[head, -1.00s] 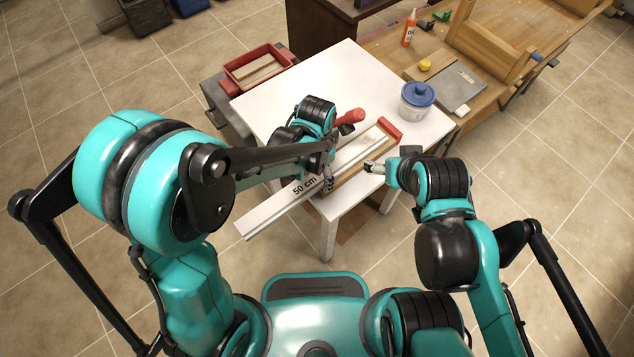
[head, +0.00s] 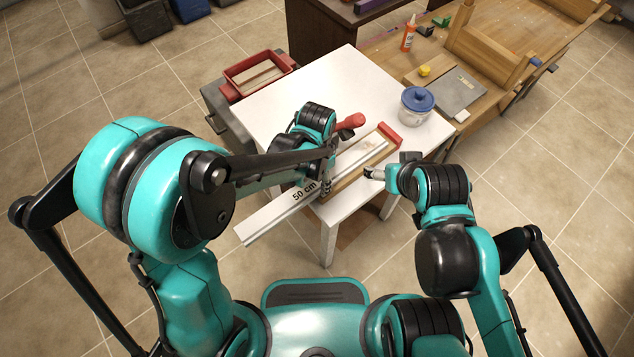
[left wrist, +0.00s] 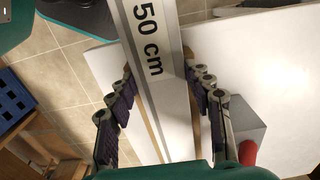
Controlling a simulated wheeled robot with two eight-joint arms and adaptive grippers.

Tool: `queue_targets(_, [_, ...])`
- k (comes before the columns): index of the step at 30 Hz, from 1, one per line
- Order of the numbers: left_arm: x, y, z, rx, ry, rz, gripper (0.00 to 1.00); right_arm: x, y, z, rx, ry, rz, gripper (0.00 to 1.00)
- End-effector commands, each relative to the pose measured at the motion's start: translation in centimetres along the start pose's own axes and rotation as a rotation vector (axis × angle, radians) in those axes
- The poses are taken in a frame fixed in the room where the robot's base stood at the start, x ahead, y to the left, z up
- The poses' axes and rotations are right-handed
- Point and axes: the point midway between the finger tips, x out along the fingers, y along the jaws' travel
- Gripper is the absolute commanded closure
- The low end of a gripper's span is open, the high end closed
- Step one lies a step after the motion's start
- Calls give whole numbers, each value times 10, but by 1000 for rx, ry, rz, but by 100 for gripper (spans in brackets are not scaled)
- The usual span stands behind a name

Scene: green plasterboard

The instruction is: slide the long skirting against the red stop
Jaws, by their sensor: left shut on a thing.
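The long skirting (head: 268,218) is a pale strip marked "50 cm". It slants from over the floor at lower left up across the white table, along a wooden board (head: 352,176). The red stop (head: 389,134) stands at the board's far end. The skirting's far end is close to the stop; I cannot tell whether they touch. My left gripper (head: 326,184) is shut on the skirting near the table's front edge. In the left wrist view its fingers straddle the skirting (left wrist: 160,80). My right gripper (head: 373,173) is beside the board, its fingertips too small to read.
A red tray (head: 258,75) stands at the left. A wooden bench (head: 440,62) adjoins at right.

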Motion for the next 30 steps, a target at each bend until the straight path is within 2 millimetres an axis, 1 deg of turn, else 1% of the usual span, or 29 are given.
queue_targets(8, [0, 0, -2, 0, 0, 0, 92, 0, 0, 0, 0, 0, 0, 25])
queue_targets(30, [0, 0, -24, 1, 1, 0, 92, 2, 0, 1, 0, 0, 0, 25])
